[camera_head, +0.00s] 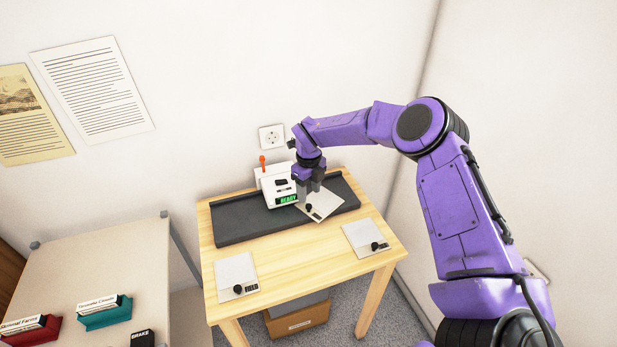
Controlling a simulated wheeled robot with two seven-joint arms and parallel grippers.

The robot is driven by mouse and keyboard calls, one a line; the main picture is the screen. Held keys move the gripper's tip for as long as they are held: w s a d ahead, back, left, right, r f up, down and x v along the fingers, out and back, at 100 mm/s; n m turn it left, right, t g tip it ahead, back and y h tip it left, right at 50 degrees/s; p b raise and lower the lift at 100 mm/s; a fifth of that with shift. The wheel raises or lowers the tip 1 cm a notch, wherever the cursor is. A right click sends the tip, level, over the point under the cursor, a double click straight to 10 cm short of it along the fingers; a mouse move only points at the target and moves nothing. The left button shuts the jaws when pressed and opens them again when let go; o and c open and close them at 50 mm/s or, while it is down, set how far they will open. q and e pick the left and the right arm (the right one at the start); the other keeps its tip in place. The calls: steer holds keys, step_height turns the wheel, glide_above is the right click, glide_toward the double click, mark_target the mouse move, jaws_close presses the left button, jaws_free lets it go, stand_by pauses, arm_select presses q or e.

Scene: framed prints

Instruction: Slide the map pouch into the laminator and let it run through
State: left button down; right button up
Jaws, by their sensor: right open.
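The laminator (276,186) is a small white machine with an orange lever on top and a green display that reads READY. It stands on a dark grey tray (235,222) on the wooden table. My right gripper (310,190) is open, pointing down just right of the laminator. Right below it, a pale pouch (326,207) with a black knob lies at the laminator's right side, over the tray; I cannot tell whether its edge is in the slot. A second pouch (236,270), labelled FIELD, lies at the front left. A third pouch (362,235) lies at the right. I cannot read which is the map pouch. My left gripper is out of view.
The wooden table (290,259) has bare room between the two front pouches. A beige side table (110,262) at left holds a red holder (40,334), a teal holder (105,318) and a black BRAKE box (142,339). A wall socket (271,137) is behind the laminator.

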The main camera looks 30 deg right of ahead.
mark_target(309, 205)
step_height(309, 205, down, 6)
steer(key=shift+r+p, duration=0.1)
steer(key=shift+p, duration=0.45)
jaws_close()
